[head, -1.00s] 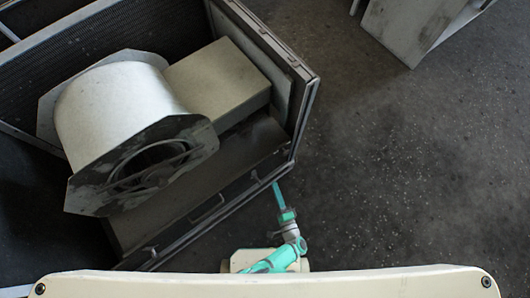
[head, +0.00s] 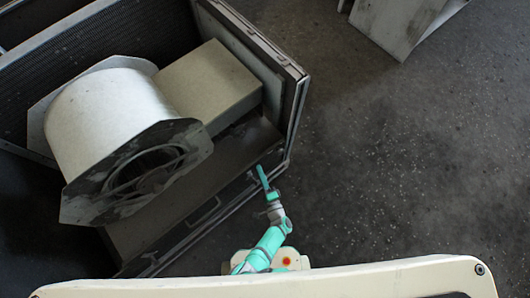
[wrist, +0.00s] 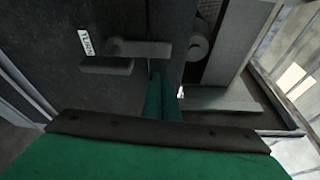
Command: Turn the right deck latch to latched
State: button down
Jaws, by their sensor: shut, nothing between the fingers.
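In the wrist view a grey latch lever (wrist: 140,48) lies crosswise on the dark deck, beside a white "TURN" label (wrist: 86,40). A second grey bar (wrist: 107,66) sits just below its left part. My gripper (wrist: 158,78) is shut and empty, its green fingers together just below the lever's right half. I cannot tell whether they touch it. In the head view my gripper (head: 261,170) is at the right end of the deck (head: 160,215), by the housing's near right corner. The latch is too small to make out clearly there.
The blower drum (head: 105,115) and a box-shaped duct (head: 210,85) stand on the deck. The housing's right wall (head: 296,105) rises close to my gripper. A grey cabinet (head: 400,20) stands at the far right. The floor (head: 400,170) to the right is clear.

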jog(key=shift+s+a, duration=0.45)
jog(key=shift+a, duration=0.15)
